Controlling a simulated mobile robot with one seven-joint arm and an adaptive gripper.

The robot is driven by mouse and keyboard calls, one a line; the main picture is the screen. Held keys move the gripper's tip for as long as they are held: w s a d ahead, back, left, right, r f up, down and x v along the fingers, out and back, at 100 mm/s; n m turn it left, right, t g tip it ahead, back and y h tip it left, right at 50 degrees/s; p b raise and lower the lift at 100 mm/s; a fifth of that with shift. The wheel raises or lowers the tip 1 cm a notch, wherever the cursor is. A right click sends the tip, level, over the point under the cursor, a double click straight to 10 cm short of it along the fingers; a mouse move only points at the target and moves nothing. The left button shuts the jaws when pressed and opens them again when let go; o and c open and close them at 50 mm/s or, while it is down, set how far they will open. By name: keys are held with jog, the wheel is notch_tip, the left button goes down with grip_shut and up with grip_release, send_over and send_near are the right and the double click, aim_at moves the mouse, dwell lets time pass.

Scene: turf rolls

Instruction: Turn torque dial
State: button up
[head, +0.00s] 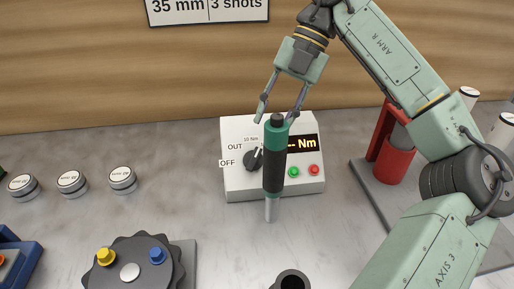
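The torque dial (252,161) is a dark knob on the front left of a white control box (237,186). Labels "OFF", "OUT" and "10 Nm" stand around it, and its pointer looks turned upward. The display (303,143) shows dashes and "Nm" in orange, its left end hidden by the tool. A green and black screwdriver-like tool (274,170) stands upright in front of the box, just right of the dial. My gripper (278,119) is above the box with its fingers spread, near the tool's top. Whether a finger touches the tool I cannot tell.
A green button (293,172) and a red button (314,170) sit right of the tool. A black rotary plate (130,271) with yellow and blue pegs is at the front left. Several round tins (72,183) stand at left. A red stand (391,160) is at right.

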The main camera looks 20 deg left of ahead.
aim_at(257, 153)
jog(key=p+x, duration=0.1)
jog(key=x, duration=0.7)
jog(key=shift+w, duration=0.1)
jog(key=shift+c, duration=0.2)
grip_shut()
